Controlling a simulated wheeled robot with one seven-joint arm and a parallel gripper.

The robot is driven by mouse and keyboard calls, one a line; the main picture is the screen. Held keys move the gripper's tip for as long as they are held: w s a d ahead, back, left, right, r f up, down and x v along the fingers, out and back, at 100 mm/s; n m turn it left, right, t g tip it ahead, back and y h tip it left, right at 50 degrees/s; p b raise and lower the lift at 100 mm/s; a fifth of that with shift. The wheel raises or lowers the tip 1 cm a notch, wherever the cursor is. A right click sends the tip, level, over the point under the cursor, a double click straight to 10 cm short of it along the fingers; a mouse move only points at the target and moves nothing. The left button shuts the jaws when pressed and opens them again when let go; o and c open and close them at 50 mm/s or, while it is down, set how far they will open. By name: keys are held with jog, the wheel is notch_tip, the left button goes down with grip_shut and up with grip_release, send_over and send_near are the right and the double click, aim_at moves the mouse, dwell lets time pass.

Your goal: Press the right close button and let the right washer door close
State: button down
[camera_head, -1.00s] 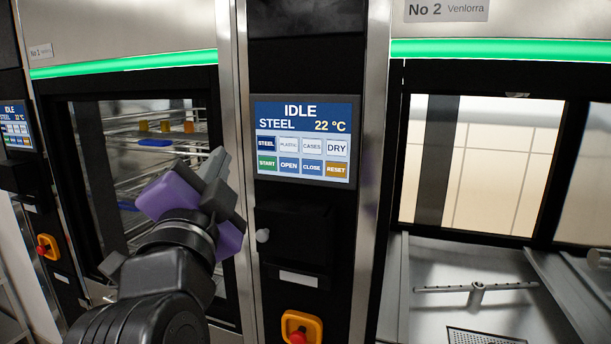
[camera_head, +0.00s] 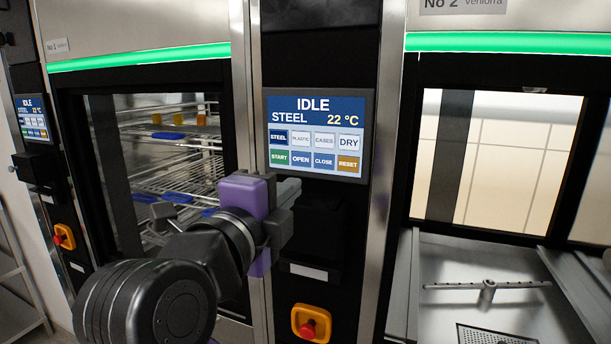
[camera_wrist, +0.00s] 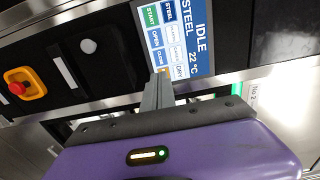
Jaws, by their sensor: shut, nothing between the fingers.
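The right washer's control panel (camera_head: 317,137) reads IDLE, STEEL, 22 °C. Its blue CLOSE button (camera_head: 324,160) is in the bottom row, between OPEN and RESET; it also shows in the wrist view (camera_wrist: 159,58). My gripper (camera_head: 290,190) is shut and empty, just below the panel's lower left part. In the wrist view its fingertips (camera_wrist: 160,78) lie close to the panel's button rows; I cannot tell whether they touch. The right washer (camera_head: 490,170), No 2, has an open front, with its chamber and spray arm in view.
An orange-framed red emergency button (camera_head: 310,324) sits low on the column under the panel. The left washer (camera_head: 150,170), No 1, holds wire racks behind its glass. A steel post (camera_head: 385,170) stands between the panel and the right washer.

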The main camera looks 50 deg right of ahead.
aim_at(323, 162)
jog(key=p+x, duration=0.4)
jog(key=x, duration=0.9)
jog(key=shift+d+p, duration=0.2)
jog(key=shift+p, duration=0.1)
jog(key=shift+f, duration=0.1)
